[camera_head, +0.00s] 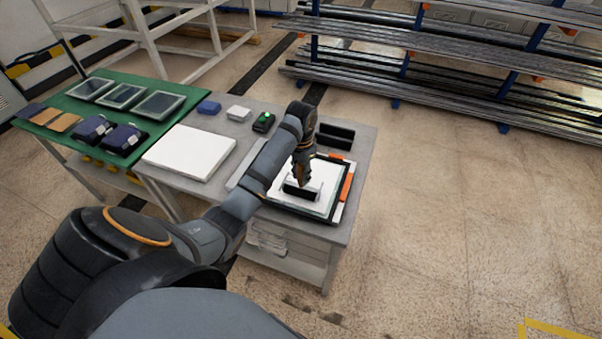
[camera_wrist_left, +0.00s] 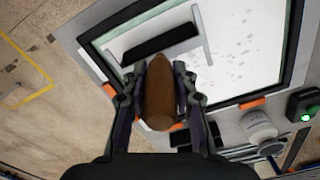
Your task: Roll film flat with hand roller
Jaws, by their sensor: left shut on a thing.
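My left gripper (camera_head: 303,178) is over the panel at the right end of the grey table. In the left wrist view its fingers (camera_wrist_left: 160,90) are shut around the brown handle (camera_wrist_left: 160,100) of the hand roller. The roller's black cylinder (camera_wrist_left: 160,43) lies across the white film-covered panel (camera_wrist_left: 240,30), with a metal bracket beside it; I cannot tell whether it presses on the film. Grey bubble-like spots show on the film right of the roller. The panel (camera_head: 328,178) sits within a dark frame with orange pieces at its edge. My right gripper is not seen.
A white slab (camera_head: 190,151) lies left. A green-topped table (camera_head: 155,129) holds framed panels. Racks of metal bars (camera_head: 440,75) stand behind.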

